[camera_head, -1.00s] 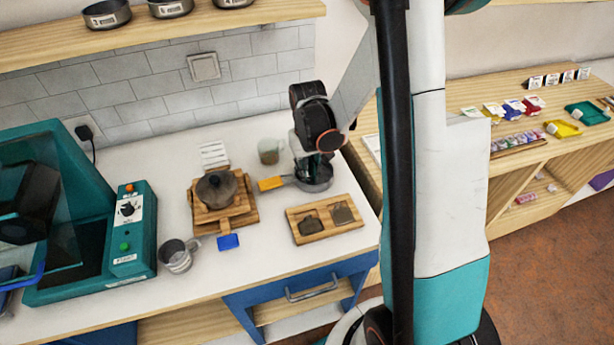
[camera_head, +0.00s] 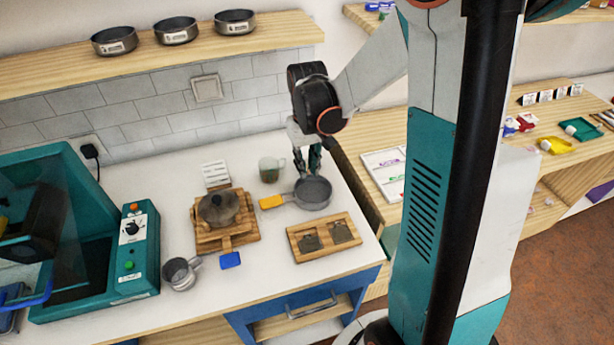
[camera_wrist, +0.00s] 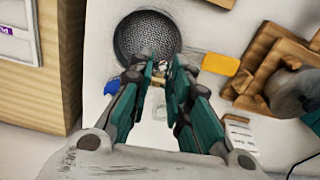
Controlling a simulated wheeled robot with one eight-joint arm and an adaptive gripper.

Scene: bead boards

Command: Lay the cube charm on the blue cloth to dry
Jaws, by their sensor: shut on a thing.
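My gripper (camera_head: 315,165) is raised just above the back edge of a round grey mesh-bottomed pan (camera_head: 313,192) with a yellow handle (camera_head: 271,202). In the wrist view my gripper (camera_wrist: 161,68) is shut on a tiny thing between its fingertips (camera_wrist: 162,66), with the pan (camera_wrist: 146,36) behind it. The tiny thing looks whitish and dark; its shape is too small to tell, and I take it for the cube charm. A blue patch (camera_wrist: 110,87) shows beside the left finger, mostly hidden; it may be the blue cloth. The gripper covers that spot in the head view.
A clear mug (camera_head: 270,170) stands left of my gripper. A lidded pot (camera_head: 221,208) sits on a wooden board, with a blue piece (camera_head: 230,260) in front. A wooden tray (camera_head: 297,244) lies in front of the pan. A teal machine (camera_head: 130,250) stands left.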

